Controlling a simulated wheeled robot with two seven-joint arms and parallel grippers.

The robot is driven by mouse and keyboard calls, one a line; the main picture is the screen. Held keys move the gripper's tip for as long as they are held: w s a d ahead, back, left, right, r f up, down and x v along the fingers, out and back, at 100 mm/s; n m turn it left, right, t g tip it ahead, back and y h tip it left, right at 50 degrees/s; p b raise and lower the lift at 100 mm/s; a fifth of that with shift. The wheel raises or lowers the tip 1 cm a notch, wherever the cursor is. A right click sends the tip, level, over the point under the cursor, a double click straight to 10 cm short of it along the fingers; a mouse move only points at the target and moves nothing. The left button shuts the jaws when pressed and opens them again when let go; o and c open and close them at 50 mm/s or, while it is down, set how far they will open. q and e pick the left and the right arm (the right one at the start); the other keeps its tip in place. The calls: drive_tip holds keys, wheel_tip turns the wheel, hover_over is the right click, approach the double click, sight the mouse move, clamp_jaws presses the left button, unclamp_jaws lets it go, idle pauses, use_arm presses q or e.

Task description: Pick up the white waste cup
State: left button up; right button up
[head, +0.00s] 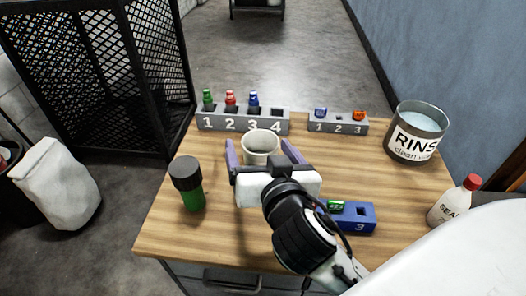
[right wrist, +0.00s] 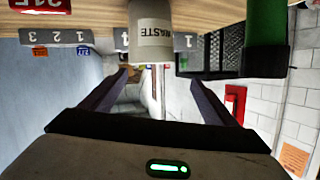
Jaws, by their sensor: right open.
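The white waste cup (head: 261,147) stands upright on the wooden table, in front of the numbered grey rack. In the right wrist view, which is upside down, the cup (right wrist: 152,42) shows the word WASTE. My right gripper (head: 259,158) is open, its two purple fingers pointing at the cup from the near side. In the head view the fingertips appear left and right of the cup, and its lower part is hidden by the gripper. In the right wrist view the cup lies ahead between the fingers (right wrist: 160,80). I see no contact. My left gripper is not in view.
A dark-capped green bottle (head: 187,184) stands left of the gripper. Behind the cup are a four-slot rack (head: 215,124) and a three-slot rack (head: 338,125). A RINSE pail (head: 415,133), a red-capped white bottle (head: 453,203) and a blue block (head: 358,222) are at the right.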

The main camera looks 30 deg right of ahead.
sight(257, 152)
drive_tip(key=s+f, duration=0.1)
drive_tip(key=s+f+n, duration=0.1)
drive_tip(key=f, duration=0.1)
drive_tip(key=s+f+n+g, duration=0.1)
drive_tip(key=shift+s+d+f+y, duration=0.1)
drive_tip(key=shift+f+y, duration=0.15)
drive_tip(key=shift+y, duration=0.15)
drive_tip(key=x, duration=0.4)
drive_tip(key=shift+f, duration=0.2)
drive_tip(key=x, duration=0.4)
drive_tip(key=p+x, duration=0.1)
drive_tip(key=x, duration=0.1)
drive_tip(key=shift+s+d+f, duration=0.15)
drive_tip(key=shift+s+d, duration=0.05)
drive_tip(key=shift+d, duration=0.1)
drive_tip(key=c, duration=1.2)
